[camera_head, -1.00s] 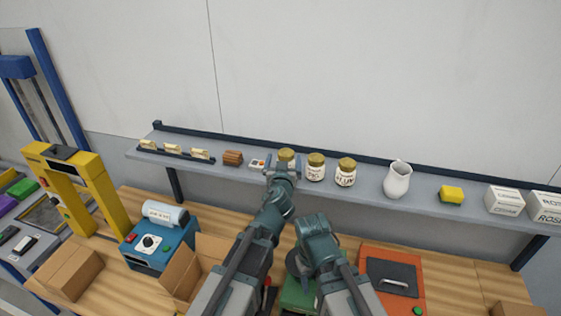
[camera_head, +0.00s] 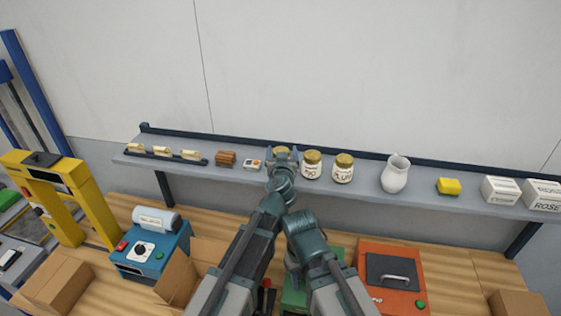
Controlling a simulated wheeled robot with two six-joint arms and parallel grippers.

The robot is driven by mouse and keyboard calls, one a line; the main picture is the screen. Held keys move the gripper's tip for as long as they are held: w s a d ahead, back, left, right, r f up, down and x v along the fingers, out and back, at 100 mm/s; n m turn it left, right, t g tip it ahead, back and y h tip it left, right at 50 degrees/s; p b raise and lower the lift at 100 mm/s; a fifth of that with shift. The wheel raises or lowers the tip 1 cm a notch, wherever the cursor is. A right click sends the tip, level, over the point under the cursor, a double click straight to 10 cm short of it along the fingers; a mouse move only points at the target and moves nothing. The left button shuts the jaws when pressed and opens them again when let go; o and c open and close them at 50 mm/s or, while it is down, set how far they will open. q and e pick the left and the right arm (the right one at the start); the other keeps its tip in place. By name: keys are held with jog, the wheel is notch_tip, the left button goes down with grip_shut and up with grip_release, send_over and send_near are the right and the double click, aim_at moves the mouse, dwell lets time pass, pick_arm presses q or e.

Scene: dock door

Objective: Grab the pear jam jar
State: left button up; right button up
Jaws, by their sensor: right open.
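Three gold-lidded jars stand in a row on the wall shelf (camera_head: 225,170). The leftmost jar (camera_head: 282,149) is mostly hidden behind my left gripper (camera_head: 282,157), so its label cannot be read. The gripper's fingers show at the left and right sides of this jar; whether they press on it is not clear. The middle jar (camera_head: 311,166) has a label too small to read surely. The right jar (camera_head: 343,169) seems to read "PLUM". My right gripper (camera_head: 292,265) is low over the bench, open, its fingers mostly hidden by its own arm.
A small orange-and-white item (camera_head: 252,164) and a brown block (camera_head: 226,158) sit left of the jars. A white pitcher (camera_head: 395,174), yellow sponge (camera_head: 448,187) and white boxes (camera_head: 500,190) stand to the right.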

pick_arm(q)
jog(key=shift+w+a, duration=0.15)
jog(key=shift+a, duration=0.1)
jog(key=c, duration=0.5)
grip_shut()
jog(key=shift+d, duration=0.1)
